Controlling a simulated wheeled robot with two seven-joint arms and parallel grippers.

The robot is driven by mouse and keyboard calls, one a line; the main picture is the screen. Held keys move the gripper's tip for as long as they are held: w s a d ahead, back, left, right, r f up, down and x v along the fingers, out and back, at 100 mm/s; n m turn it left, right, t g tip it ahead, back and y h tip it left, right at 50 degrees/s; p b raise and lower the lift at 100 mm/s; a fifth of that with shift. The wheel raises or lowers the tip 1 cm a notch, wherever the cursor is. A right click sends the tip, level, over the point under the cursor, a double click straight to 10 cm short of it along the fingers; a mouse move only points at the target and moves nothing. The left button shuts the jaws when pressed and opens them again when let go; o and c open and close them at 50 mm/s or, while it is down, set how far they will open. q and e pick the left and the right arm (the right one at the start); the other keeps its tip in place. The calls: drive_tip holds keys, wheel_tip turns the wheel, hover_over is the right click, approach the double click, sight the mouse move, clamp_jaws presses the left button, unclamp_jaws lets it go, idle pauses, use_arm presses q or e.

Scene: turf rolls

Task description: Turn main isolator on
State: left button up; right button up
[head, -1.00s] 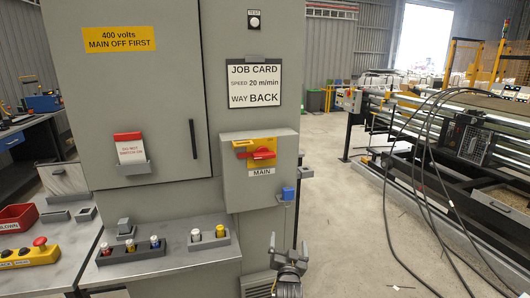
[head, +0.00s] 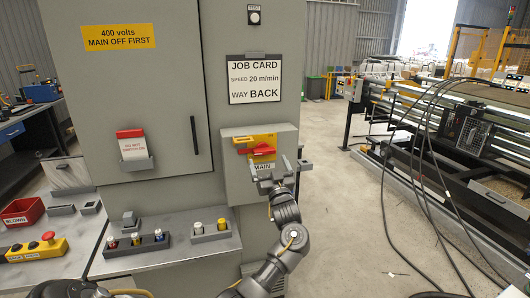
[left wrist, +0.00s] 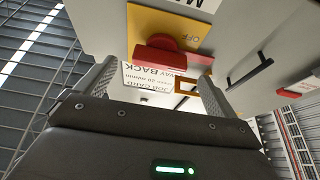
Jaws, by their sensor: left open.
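The main isolator is a red handle (head: 262,151) on a yellow plate (head: 265,139), on a grey box (head: 232,182) labelled MAIN. The handle lies roughly level. In the left wrist view the red handle (left wrist: 165,57) shows beyond and between my fingertips, with the word OFF on the yellow plate (left wrist: 198,38) beside it. My left gripper (head: 268,173) is open and empty, just in front of and below the handle, partly covering the MAIN label. I see no clear contact. My right gripper is not in view.
A job card (head: 255,79) and a TEST button (head: 254,17) are above the box. A red-topped tag (head: 132,146) sits in a holder on the cabinet door.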

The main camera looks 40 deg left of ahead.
sight(265, 154)
use_arm(q)
drive_tip(key=shift+p+x, duration=0.45)
drive_tip(key=shift+x, duration=1.75)
drive_tip(key=c, duration=1)
